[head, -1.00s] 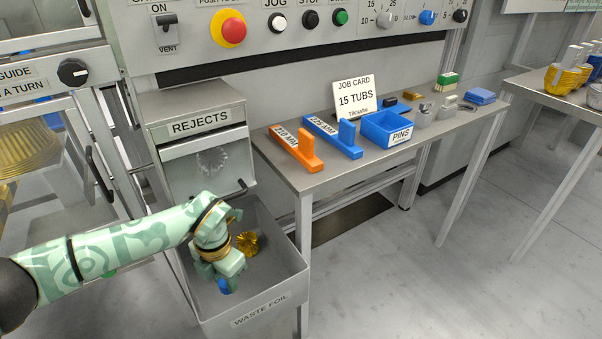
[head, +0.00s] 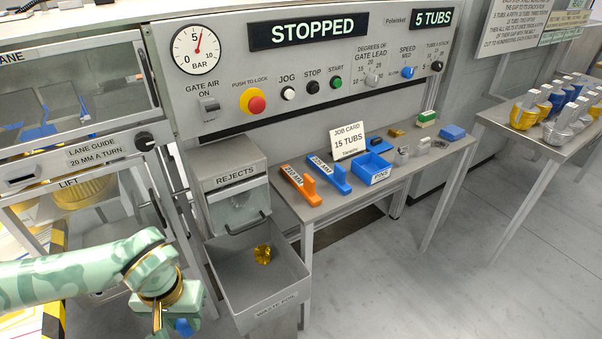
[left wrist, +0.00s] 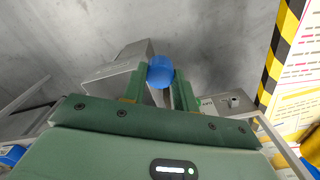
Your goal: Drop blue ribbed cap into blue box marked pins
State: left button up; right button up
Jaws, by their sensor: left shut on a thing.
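My left gripper (left wrist: 160,88) is shut on the blue cap (left wrist: 160,71), which shows between its two green fingers in the left wrist view. In the head view the cap (head: 184,326) shows as a small blue patch beside my left gripper (head: 170,328), low at the left of the waste foil bin. The fingers are mostly cut off by the frame's lower edge, and the cap's ribs cannot be made out. The blue box marked PINS (head: 371,169) stands on the bench to the right, its open top showing. My right gripper is not in view.
The waste foil bin (head: 292,268) holds a gold crumpled piece (head: 263,254). The rejects box (head: 238,205) stands behind it. Orange (head: 301,183) and blue (head: 330,173) gauges and a job card (head: 347,142) are near the PINS box.

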aim_at(364, 172)
jog(key=i+l+u, duration=0.1)
jog(key=u, duration=0.25)
jog(key=l+u, duration=0.3)
jog(key=i+l+u, duration=0.1)
jog(key=l+u, duration=0.4)
jog(key=l, duration=0.5)
jog(key=l+u, duration=0.15)
jog(key=l, duration=0.55)
jog(key=l+u, duration=0.15)
jog(key=l, duration=0.5)
jog(key=k+l+u, duration=0.2)
jog(key=l, duration=0.45)
jog(key=i+l, duration=0.1)
jog(key=l, duration=0.3)
jog(key=i+l, duration=0.1)
jog(key=l, duration=0.25)
jog(key=i+l, duration=0.1)
jog(key=l, duration=0.7)
jog(key=i, duration=0.05)
